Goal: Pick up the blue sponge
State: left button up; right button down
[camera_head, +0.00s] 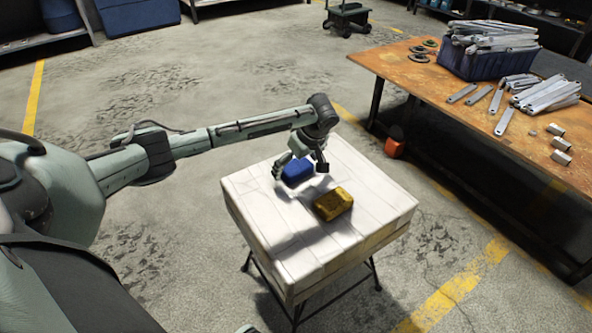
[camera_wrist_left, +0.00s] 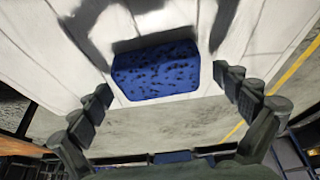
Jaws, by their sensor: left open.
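The blue sponge (camera_head: 297,170) lies on the white top of a small table (camera_head: 262,215), near its far left edge. In the left wrist view the sponge (camera_wrist_left: 158,72) shows its dark-pitted blue face. My left gripper (camera_head: 300,167) is right at the sponge, coming from above and behind it. In the left wrist view its open fingers (camera_wrist_left: 168,95) stand on either side of the sponge, with a gap visible at each side. Part of the sponge is hidden by the fingers in the head view. My right gripper is not seen.
A yellow sponge-like block (camera_head: 333,203) lies on the same table, just right of and nearer than the blue sponge. A rusty-topped workbench (camera_head: 455,125) at the right holds metal brackets and a blue bin (camera_head: 480,64). The front of the white top is clear.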

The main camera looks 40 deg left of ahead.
aim_at(295, 165)
pick_arm(q)
jog(key=shift+c, duration=0.2)
jog(key=c, duration=1.1)
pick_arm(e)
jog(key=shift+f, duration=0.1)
pick_arm(q)
jog(key=shift+r, duration=0.15)
jog(key=shift+r, duration=0.25)
notch_tip(295, 165, up, 4)
jog(key=shift+f+p, duration=0.15)
jog(key=shift+p, duration=0.15)
jog(key=s+a+r, duration=0.1)
jog(key=s+r, duration=0.1)
jog(key=s, duration=0.1)
jog(key=s+a+r, duration=0.1)
jog(key=s+r, duration=0.1)
jog(key=s, duration=0.2)
jog(key=s+a+r+p, duration=0.1)
jog(key=s+a+r, duration=0.1)
jog(key=s, duration=0.1)
jog(key=shift+s+a+r, duration=0.1)
jog(key=shift+s+r, duration=0.15)
jog(key=shift+s, duration=0.15)
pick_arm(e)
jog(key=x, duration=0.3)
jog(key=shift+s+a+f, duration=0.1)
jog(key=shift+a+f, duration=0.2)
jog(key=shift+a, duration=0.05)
